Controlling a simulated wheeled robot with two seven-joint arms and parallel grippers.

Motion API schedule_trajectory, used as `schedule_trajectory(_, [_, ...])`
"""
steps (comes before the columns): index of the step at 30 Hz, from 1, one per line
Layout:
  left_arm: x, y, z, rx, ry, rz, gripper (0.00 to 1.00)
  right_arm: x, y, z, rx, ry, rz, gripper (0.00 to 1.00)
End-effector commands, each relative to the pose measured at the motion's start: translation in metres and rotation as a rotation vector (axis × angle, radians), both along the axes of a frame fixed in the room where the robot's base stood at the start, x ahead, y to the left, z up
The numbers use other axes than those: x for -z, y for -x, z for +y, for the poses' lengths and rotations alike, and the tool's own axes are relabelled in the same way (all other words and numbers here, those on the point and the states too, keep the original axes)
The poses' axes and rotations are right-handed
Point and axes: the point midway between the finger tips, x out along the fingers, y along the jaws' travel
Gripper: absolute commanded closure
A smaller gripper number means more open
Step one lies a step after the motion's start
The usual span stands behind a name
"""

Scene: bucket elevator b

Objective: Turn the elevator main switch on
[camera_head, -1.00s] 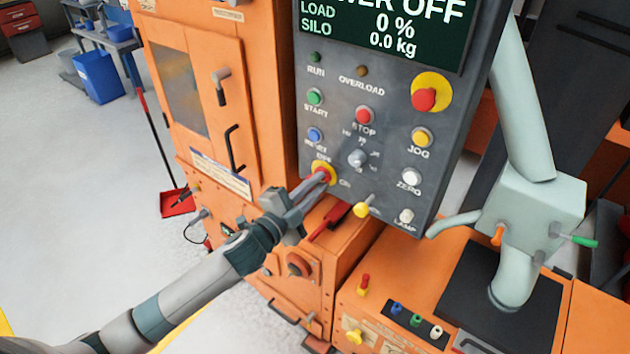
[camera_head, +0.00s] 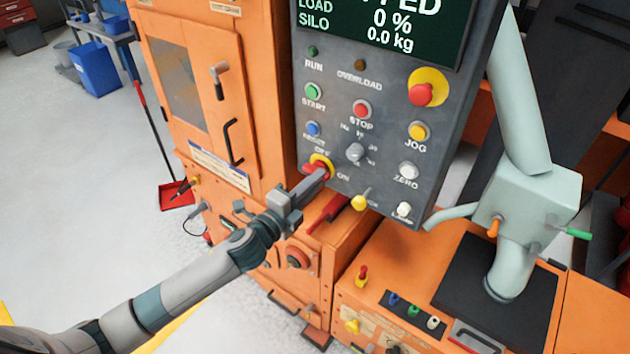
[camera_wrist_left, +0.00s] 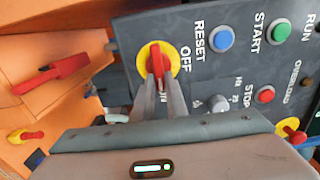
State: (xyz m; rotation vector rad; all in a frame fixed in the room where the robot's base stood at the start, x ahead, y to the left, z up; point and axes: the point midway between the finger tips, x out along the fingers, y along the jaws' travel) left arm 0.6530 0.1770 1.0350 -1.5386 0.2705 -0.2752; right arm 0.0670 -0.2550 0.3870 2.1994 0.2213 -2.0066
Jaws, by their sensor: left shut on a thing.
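The main switch is a red handle (camera_wrist_left: 156,60) on a yellow disc (camera_wrist_left: 172,58), with an OFF label at the disc's right and a partly hidden ON label below it in the left wrist view. The handle lies along the picture's vertical, toward the ON label. In the head view the yellow disc (camera_head: 321,159) is at the grey panel's lower left, partly covered by my gripper. My left gripper (camera_head: 312,178) is shut on the handle; its fingers (camera_wrist_left: 158,84) lie either side of it. The display (camera_head: 385,28) shows a word ending in "PED". My right gripper is not in view.
The grey panel (camera_head: 385,190) also carries a green start button (camera_head: 312,91), a red stop button (camera_head: 362,109), a selector knob (camera_head: 355,152) and a large red button on yellow (camera_head: 421,93). An orange cabinet (camera_head: 262,110) stands left. A grey-green pipe box (camera_head: 528,205) stands right.

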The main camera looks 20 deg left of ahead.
Motion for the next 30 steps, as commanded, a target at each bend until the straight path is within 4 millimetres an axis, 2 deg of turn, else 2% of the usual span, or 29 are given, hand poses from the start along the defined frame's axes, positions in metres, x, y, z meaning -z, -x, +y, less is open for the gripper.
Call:
schedule_trajectory(6, [0.001,0.001,0.0,0.001,-0.003,0.001,1.0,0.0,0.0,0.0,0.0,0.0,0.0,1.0])
schedule_trajectory(7, [0.001,0.0,0.0,0.001,-0.003,0.001,0.8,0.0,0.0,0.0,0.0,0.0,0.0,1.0])
schedule_trajectory(9, [0.001,0.0,0.0,0.0,-0.003,0.001,0.69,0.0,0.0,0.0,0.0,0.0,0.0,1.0])
schedule_trajectory(22, [0.002,0.004,0.002,0.0,0.0,0.001,0.69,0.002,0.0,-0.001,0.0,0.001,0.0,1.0])
schedule_trajectory(26, [0.003,0.014,0.005,0.0,-0.001,0.001,0.69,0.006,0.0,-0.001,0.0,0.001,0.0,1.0])
schedule_trajectory(30, [0.004,0.032,0.012,0.0,-0.002,0.002,0.69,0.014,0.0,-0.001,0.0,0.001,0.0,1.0])
